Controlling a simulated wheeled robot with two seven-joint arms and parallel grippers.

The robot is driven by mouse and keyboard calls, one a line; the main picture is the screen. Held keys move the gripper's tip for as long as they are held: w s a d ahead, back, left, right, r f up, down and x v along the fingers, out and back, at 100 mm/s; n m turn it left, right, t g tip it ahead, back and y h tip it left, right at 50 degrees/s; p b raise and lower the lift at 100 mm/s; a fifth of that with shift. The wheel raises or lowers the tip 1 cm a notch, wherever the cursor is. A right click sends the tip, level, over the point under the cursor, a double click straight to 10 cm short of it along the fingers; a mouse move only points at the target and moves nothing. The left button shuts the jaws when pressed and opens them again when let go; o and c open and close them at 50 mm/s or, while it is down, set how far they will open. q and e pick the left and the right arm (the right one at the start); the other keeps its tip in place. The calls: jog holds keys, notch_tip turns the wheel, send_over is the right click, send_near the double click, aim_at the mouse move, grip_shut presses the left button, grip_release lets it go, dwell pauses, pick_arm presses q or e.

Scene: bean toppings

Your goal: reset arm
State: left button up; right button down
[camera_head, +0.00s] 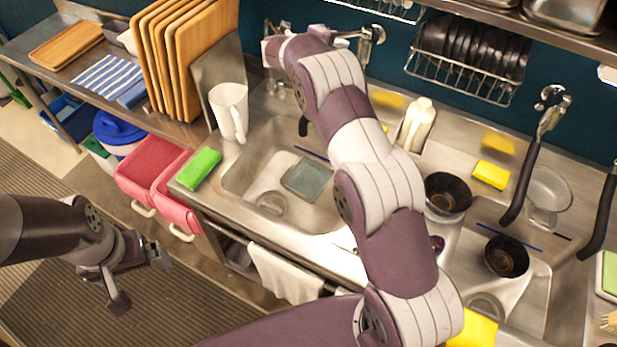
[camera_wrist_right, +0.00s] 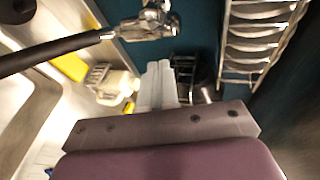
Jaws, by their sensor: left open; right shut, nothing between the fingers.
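My left gripper (camera_head: 142,278) hangs over the striped floor mat at the lower left of the head view. Its two fingers are spread apart with nothing between them. My right arm stretches from the bottom of the head view up across the sink to the back wall. The far end of that arm is near a faucet, and its fingers cannot be made out there. In the right wrist view, my right gripper (camera_wrist_right: 158,85) points towards the teal wall. Its pale fingers are together and hold nothing.
A metal sink counter holds a white pitcher (camera_head: 229,110), a green sponge (camera_head: 199,168), a white bottle (camera_head: 417,122) and dark bowls (camera_head: 447,194). Wooden boards (camera_head: 192,60) stand behind. A dish rack (camera_head: 463,75) hangs on the wall. Pink bins (camera_head: 150,165) stand below the counter.

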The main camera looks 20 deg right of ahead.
jog(key=shift+s+a, duration=0.1)
jog(key=shift+a, duration=0.05)
dwell(0.3)
jog(key=s+a+f+n+t+y+b, duration=0.3)
jog(key=a+n+y+b, duration=0.15)
jog(key=a+n, duration=0.4)
jog(key=s+a+f+n+t+y+b, duration=0.2)
jog(key=s+a+f+n+y+b, duration=0.3)
jog(key=n, duration=0.7)
jog(key=s+a+f+n+g+y, duration=0.1)
jog(key=s+f+n+g, duration=0.2)
jog(key=s, duration=0.7)
jog(key=s+a+f+n+g+y+b, duration=0.1)
jog(key=s+f+n+g, duration=0.2)
jog(key=s, duration=0.7)
jog(key=s+a+f+n+g+y+b, duration=0.1)
jog(key=s+a+f+n+g, duration=0.1)
jog(key=s, duration=0.7)
jog(key=f+n+g, duration=0.1)
jog(key=f+n, duration=0.1)
jog(key=n, duration=0.1)
jog(key=shift+s, duration=0.4)
